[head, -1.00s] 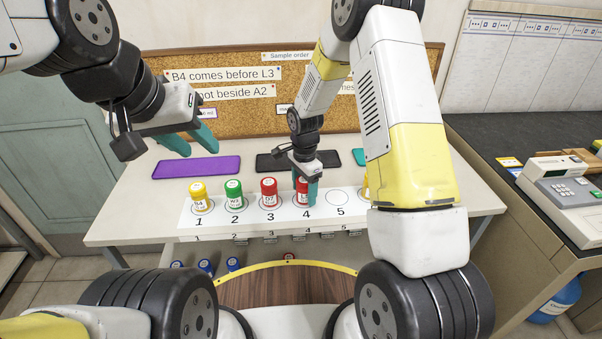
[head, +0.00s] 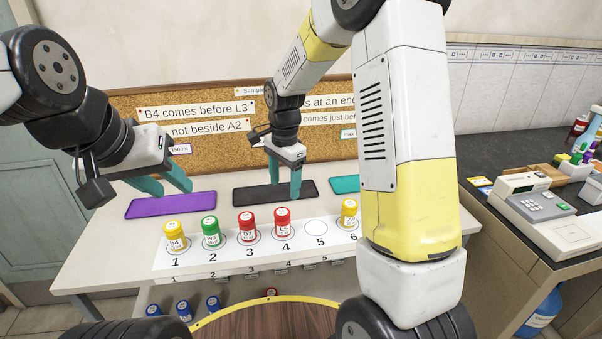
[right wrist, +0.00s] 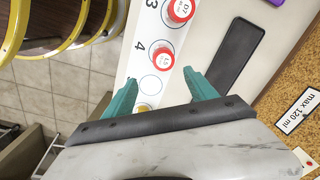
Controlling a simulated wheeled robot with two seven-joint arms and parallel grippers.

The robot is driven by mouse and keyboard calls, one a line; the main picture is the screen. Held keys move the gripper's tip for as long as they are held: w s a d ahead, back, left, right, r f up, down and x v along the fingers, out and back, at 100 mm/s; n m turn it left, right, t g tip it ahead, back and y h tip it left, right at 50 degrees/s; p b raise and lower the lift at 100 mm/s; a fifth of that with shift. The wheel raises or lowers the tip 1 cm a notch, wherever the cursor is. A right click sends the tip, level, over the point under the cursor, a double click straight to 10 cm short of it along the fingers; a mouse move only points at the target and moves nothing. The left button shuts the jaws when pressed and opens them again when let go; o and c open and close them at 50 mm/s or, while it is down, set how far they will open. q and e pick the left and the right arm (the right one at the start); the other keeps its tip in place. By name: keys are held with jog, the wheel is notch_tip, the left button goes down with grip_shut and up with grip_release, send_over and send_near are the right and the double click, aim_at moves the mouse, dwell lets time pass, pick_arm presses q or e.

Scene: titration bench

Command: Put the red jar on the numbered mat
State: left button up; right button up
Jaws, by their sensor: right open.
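The white numbered mat (head: 315,245) lies along the bench's front. A red jar (head: 283,221) stands upright on spot 4, and another red jar (head: 247,225) stands on spot 3. Both also show in the right wrist view, the spot 4 jar (right wrist: 161,57) and the spot 3 jar (right wrist: 180,10). My right gripper (head: 284,186) is open and empty, behind and clear of the spot 4 jar; its spread fingers (right wrist: 160,78) show in the right wrist view. My left gripper (head: 165,184) is open and empty above the purple pad.
Yellow jars stand on spots 1 (head: 174,236) and 6 (head: 349,213), a green jar (head: 210,231) on spot 2. Spot 5 (head: 316,228) is empty. Purple (head: 170,205), black (head: 262,196) and teal (head: 344,184) pads lie behind the mat. A cork board (head: 215,110) stands behind.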

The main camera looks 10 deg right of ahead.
jog(key=s+d+r+n+t+y, duration=0.1)
jog(key=s+d+r+n+t, duration=0.3)
jog(key=s+r, duration=0.7)
jog(key=s+d+r+n+t, duration=0.1)
jog(key=s+r+n, duration=0.2)
jog(key=s, duration=0.3)
jog(key=s+d+r+n, duration=0.2)
jog(key=s+r+n, duration=0.1)
jog(key=s+n, duration=0.1)
jog(key=shift+s+d+r+n+t+y, duration=0.3)
jog(key=shift+s+n+t+y, duration=0.1)
jog(key=shift+s, duration=0.45)
